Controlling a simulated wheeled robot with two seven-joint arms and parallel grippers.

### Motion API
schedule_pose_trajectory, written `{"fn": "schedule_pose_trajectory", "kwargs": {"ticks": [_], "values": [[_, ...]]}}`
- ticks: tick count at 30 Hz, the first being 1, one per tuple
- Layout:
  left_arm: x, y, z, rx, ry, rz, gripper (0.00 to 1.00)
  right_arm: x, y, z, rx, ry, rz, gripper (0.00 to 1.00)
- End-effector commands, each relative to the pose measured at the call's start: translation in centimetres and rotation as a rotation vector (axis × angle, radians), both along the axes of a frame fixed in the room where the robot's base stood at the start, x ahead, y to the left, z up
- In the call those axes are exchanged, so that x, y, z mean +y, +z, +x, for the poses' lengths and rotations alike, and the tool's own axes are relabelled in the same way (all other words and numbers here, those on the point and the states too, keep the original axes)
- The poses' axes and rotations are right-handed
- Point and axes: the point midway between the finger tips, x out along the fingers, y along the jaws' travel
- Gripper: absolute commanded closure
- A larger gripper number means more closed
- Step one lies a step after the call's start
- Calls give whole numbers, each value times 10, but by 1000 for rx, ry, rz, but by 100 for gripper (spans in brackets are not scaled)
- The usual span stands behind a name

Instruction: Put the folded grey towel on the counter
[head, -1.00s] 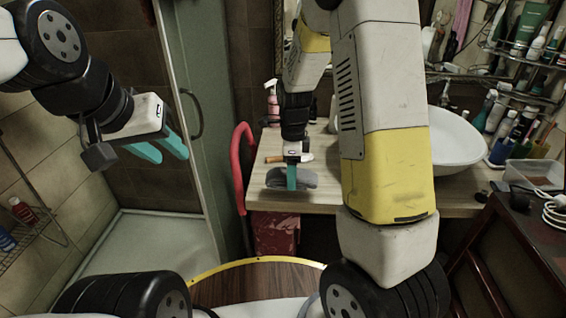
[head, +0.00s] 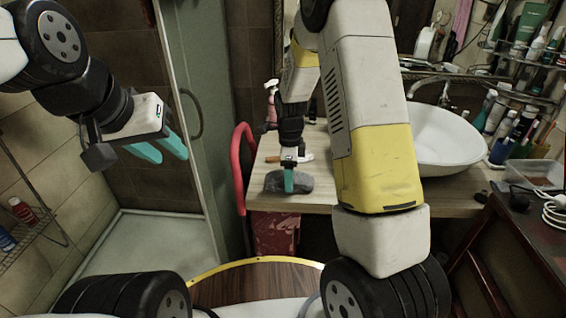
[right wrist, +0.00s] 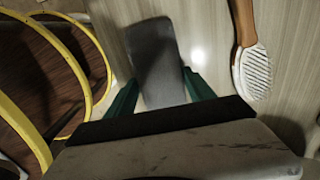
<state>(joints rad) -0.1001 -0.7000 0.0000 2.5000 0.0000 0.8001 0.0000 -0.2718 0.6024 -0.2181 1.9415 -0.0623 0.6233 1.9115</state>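The folded grey towel (head: 302,184) lies low over the front left part of the wooden counter (head: 330,198), close to its front edge. In the right wrist view, the towel (right wrist: 153,45) runs away from me between both teal fingertips. My right gripper (head: 289,181) is closed across the towel's width, with a finger at each long side (right wrist: 161,80). I cannot tell for certain whether the towel's underside fully touches the counter. My left gripper (head: 168,150) is open and empty, away from the counter at the left, by the shower.
A brush with a wooden handle (right wrist: 250,68) lies beside the towel. The white basin (head: 440,138) is to the right, partly behind my right arm. A red curved rail (head: 239,165) stands at the counter's left end. A spray bottle (head: 272,100) is at the back.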

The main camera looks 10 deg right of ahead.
Motion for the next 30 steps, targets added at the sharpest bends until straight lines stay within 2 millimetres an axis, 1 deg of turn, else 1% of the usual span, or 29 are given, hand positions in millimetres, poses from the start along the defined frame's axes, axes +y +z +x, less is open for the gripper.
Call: {"fn": "schedule_pose_trajectory", "kwargs": {"ticks": [1,3,11,14,17,20,27,30], "values": [[0,0,0,0,0,0,64,0,0,0,0,0,0,27],[0,0,0,0,0,0,64,0,0,0,0,0,0,17],[0,0,0,0,0,0,64,0,0,0,0,0,0,17],[0,0,0,0,0,0,64,0,4,0,-1,-1,0,17],[0,0,0,0,0,0,64,0,16,1,-3,0,0,17],[0,0,0,0,0,0,64,1,35,1,-6,1,1,17],[0,0,0,0,0,0,64,1,87,1,-5,1,1,17],[0,0,0,0,0,0,64,0,103,0,-2,0,1,17]]}}
